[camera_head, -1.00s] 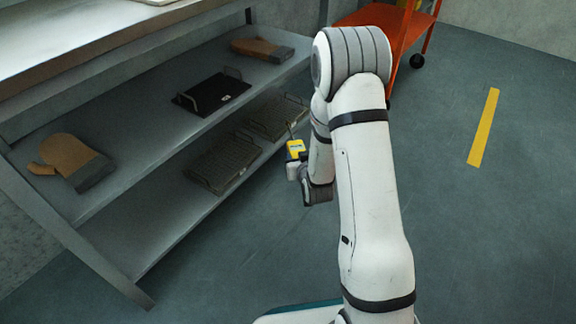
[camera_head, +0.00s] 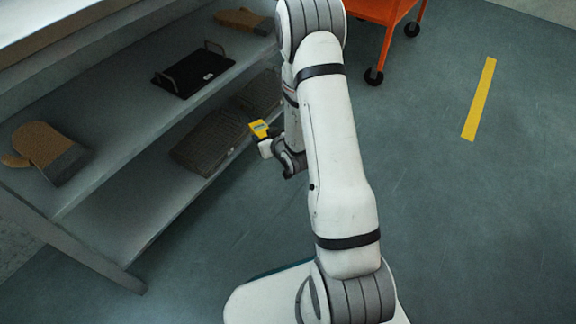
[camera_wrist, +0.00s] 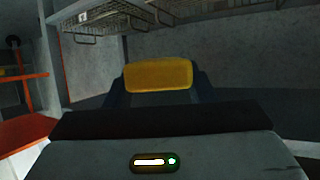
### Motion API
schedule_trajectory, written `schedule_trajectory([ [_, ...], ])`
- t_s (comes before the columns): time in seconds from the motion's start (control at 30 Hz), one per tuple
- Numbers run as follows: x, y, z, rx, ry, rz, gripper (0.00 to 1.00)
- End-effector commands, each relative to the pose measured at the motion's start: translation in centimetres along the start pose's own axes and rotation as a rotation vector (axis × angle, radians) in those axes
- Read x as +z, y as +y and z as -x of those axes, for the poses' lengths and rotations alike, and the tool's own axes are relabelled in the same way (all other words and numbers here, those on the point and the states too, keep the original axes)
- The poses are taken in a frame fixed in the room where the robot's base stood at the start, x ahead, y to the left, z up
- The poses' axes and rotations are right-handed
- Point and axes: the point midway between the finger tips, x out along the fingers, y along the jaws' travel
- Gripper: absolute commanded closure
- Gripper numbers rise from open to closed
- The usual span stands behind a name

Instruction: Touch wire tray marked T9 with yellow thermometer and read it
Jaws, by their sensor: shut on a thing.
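The yellow thermometer (camera_head: 259,128) is held by my gripper (camera_head: 265,144), beside the front edge of the lower shelf. In the wrist view the yellow thermometer (camera_wrist: 158,75) is in the middle, between the dark fingers of my gripper (camera_wrist: 158,92). Two wire trays lie on the lower shelf: a near one (camera_head: 205,143) and a far one (camera_head: 256,95). The thermometer appears apart from both. In the wrist view a wire tray (camera_wrist: 100,24) with a small white tag shows at the upper left. No T9 mark is readable, and the thermometer's reading is not visible.
On the shelf above lie a black tray (camera_head: 193,70) with handles, a tan mitt (camera_head: 46,150) and another mitt (camera_head: 243,20). The shelf's upper board lies close over the wire trays. An orange cart (camera_head: 385,14) stands at the back. The floor to the right is clear.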

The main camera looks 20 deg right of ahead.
Motion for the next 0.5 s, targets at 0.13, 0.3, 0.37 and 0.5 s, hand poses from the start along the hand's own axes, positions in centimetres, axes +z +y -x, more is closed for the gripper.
schedule_trajectory([
  [0.13, 4.0, 1.6, 1.3, -0.136, -0.041, 0.064, 0.77],
  [0.3, 7.8, 2.0, 3.5, -0.281, -0.078, 0.143, 0.77],
  [0.37, 8.8, 2.0, 4.2, -0.32, -0.087, 0.165, 0.77],
  [0.5, 10.2, 1.9, 5.3, -0.373, -0.099, 0.198, 0.77],
])
